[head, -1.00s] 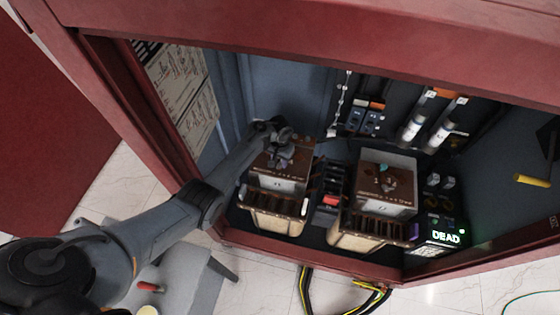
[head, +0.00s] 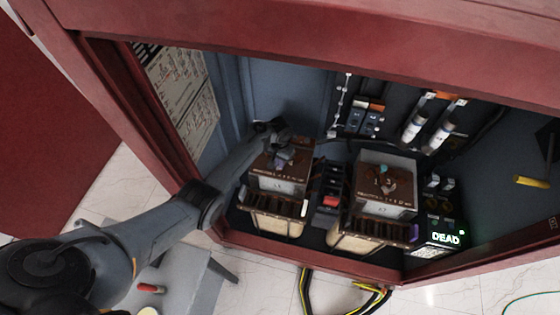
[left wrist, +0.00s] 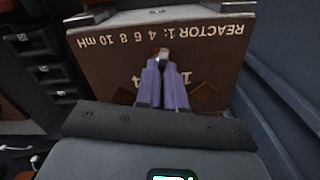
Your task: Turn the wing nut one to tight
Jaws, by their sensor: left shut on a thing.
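The reactor 1 box (head: 278,183) is the left of two brown-topped boxes in the cabinet. Its label "REACTOR 1: 4 6 8 10 mH" reads upside down on its brown top (left wrist: 108,62) in the left wrist view. My left gripper (head: 284,161) is over this top. In the left wrist view its purple fingers (left wrist: 163,62) are close together, shut on wing nut one (left wrist: 162,51). Only a small bit of the nut shows between and beyond the fingertips; the rest is hidden. My right gripper is in neither view.
A second brown-topped box (head: 386,188) with its own wing nut (head: 384,170) stands to the right. Dark modules (head: 330,186) sit between the boxes. A display reading "DEAD" (head: 445,239) is at the right. The red cabinet frame (head: 300,35) borders the opening.

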